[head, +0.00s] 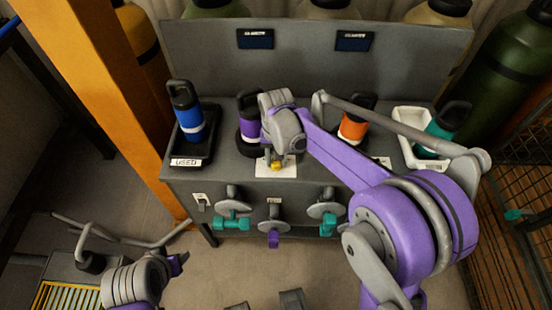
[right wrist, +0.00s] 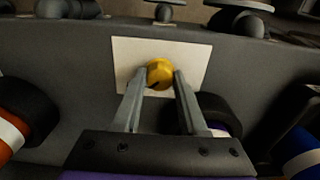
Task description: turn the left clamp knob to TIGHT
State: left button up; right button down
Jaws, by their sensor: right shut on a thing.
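The left clamp knob (head: 276,166) is yellow and sits on a white plate (head: 288,172) near the front of the dark grey bench top. In the right wrist view the knob (right wrist: 159,72) shows a dark mark on its lower edge. My right gripper (right wrist: 162,78) has its two grey fingers on either side of the knob, shut on it. No lettering can be read on the plate, so the knob's setting cannot be told. My left gripper (head: 178,262) is low at the left, away from the bench; its fingers are not clear.
A blue bottle (head: 188,112) stands in a black tray labelled USED. A purple-banded bottle (head: 249,130) stands close left of my right wrist. An orange bottle (head: 354,126) and a teal bottle (head: 437,130) stand to the right.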

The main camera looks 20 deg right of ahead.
dwell(0.5)
jog(key=shift+c, duration=2.2)
grip_release()
jog(key=shift+r, duration=0.15)
notch_tip(320, 180, up, 10)
jog(key=p, duration=0.1)
jog(key=shift+r, duration=0.25)
